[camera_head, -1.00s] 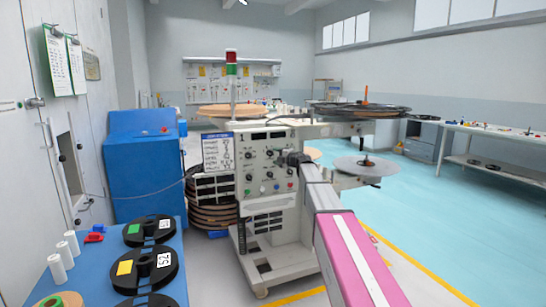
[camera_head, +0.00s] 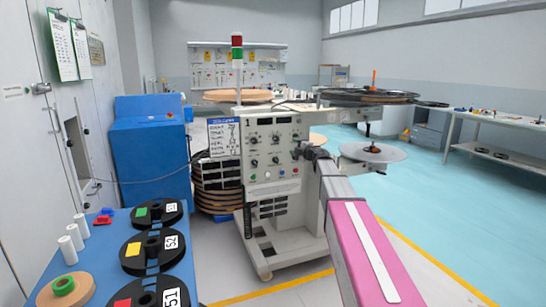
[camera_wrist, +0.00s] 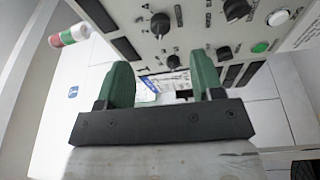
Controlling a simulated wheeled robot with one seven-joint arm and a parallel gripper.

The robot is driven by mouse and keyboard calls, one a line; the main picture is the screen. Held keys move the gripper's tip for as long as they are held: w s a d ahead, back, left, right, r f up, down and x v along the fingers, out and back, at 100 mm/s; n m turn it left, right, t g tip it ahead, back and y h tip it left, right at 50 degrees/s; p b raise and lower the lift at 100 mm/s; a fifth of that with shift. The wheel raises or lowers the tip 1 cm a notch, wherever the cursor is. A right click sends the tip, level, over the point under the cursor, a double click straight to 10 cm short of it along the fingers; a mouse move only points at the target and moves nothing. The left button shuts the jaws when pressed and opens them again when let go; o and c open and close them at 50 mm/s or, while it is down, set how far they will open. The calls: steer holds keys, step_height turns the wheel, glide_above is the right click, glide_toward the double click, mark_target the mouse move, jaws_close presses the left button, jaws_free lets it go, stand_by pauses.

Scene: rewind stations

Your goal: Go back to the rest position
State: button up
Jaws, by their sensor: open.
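My gripper shows in the wrist view (camera_wrist: 166,82) with two green fingers held apart on a dark bar, nothing between them. Beyond the fingers is the control panel (camera_wrist: 200,30) of the rewind machine, with black knobs, a white button and a green button. In the head view my pink and grey arm reaches forward from the lower right toward the rewind machine (camera_head: 268,150). The gripper end shows small and dark in front of the machine's right side; whether it touches is not clear.
A blue table (camera_head: 104,262) at the lower left holds black reels (camera_head: 152,250), white rolls and a tan roll. A blue cabinet (camera_head: 150,150) stands left of the machine. A grey disc (camera_head: 372,152) sticks out at its right. Open blue floor (camera_head: 440,215) lies right, past a yellow line.

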steer(key=s+d+f+m+g+h, duration=0.2)
steer(key=s+d+f+m+h, duration=0.1)
steer(key=s+f+m+h, duration=0.35)
steer(key=s+d+f+m+g+h, duration=0.1)
steer(key=s+d+f+m+h, duration=0.2)
steer(key=s+f+m, duration=0.5)
steer(key=s+d+f+m+g+h, duration=0.2)
steer(key=s+d+f+m+h, duration=0.3)
steer(key=f, duration=0.4)
steer(key=s+a+f+m+g+y, duration=0.1)
steer(key=s+a+f+g, duration=0.1)
steer(key=s, duration=0.6)
steer(key=s+a+f+m+g+y, duration=0.1)
steer(key=s+a+f+g+y, duration=0.1)
steer(key=s+f+g, duration=0.3)
steer(key=s+a+f+m+g+y, duration=0.1)
steer(key=s+a+f+m+g, duration=0.1)
steer(key=s, duration=1)
step_height(320, 180, down, 4)
steer(key=shift+s+a+r+g, duration=0.15)
steer(key=shift+a+g, duration=0.65)
steer(key=shift+a, duration=0.35)
